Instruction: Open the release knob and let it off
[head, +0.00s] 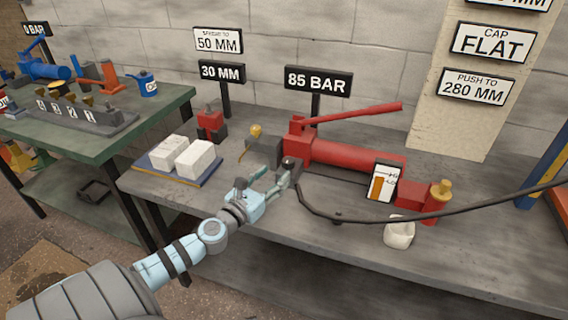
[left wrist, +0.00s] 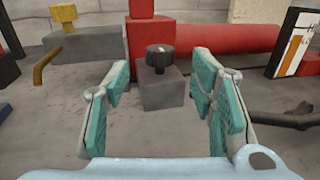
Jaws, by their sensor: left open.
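The red hand pump (head: 345,154) lies on the grey bench with its red lever (head: 350,115) above it. A black ribbed knob (head: 291,163), which looks like the release knob, sits on a grey block at the pump's left end. In the left wrist view the knob (left wrist: 160,57) stands upright on its block (left wrist: 160,92), ahead of the fingers and centred between them. My left gripper (head: 277,187) is open and empty, its teal-padded fingers (left wrist: 160,78) spread to either side. I see no finger touching the knob. My right gripper is not in view.
A black hose (head: 400,221) curves across the bench front. A gauge card (head: 382,183) and brass knob (head: 440,190) are at the pump's right. White blocks (head: 195,160) and a brass-handled valve (head: 257,131) are left.

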